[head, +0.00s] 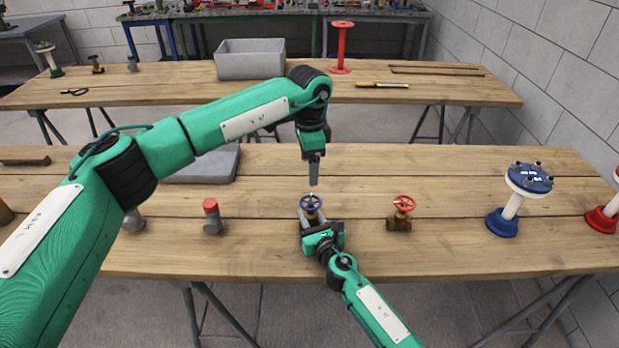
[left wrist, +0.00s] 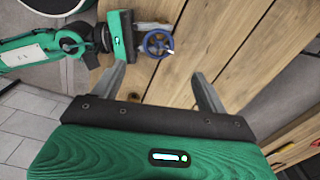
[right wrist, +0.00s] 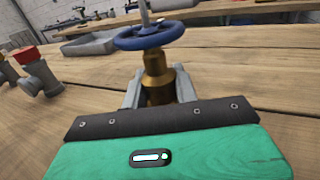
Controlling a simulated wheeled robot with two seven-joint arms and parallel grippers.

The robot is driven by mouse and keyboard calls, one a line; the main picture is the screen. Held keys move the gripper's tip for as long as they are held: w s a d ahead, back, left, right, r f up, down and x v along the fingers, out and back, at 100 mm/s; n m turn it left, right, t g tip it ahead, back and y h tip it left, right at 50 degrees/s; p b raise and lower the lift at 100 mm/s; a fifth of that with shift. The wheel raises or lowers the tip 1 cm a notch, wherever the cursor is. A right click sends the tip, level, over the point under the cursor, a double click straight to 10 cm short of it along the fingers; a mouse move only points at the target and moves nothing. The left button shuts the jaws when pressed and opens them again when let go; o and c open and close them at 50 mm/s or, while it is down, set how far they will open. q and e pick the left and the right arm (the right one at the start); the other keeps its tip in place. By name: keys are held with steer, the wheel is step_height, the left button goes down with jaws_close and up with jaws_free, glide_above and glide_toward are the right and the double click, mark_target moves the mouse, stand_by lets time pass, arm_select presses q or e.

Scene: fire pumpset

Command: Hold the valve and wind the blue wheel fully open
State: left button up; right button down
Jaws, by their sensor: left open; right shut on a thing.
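The valve with the blue wheel (head: 311,203) stands on the near wooden table, in front of my right gripper. In the right wrist view its brass body (right wrist: 157,80) is between the fingers of my right gripper (right wrist: 160,95), which is shut on it below the blue wheel (right wrist: 149,36). My left gripper (head: 314,172) points down above the wheel, apart from it. In the left wrist view my left gripper (left wrist: 162,85) is open and empty, with the blue wheel (left wrist: 158,44) seen beyond its fingers. The valve looks upright.
A red-wheeled brass valve (head: 401,213) stands to the right, and a grey fitting with a red cap (head: 212,217) to the left. A blue-and-white flanged piece (head: 517,198) is farther right. A grey slab (head: 205,166) lies behind my left arm. The table between these is bare.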

arm_select(q)
steer(key=shift+r, duration=0.65)
arm_select(e)
steer(key=c, duration=1)
jaws_free()
steer(key=v, duration=1.2)
steer(key=shift+d, duration=0.1)
arm_select(q)
steer(key=shift+s+f, duration=0.1)
arm_select(e)
steer(key=shift+f, duration=0.1)
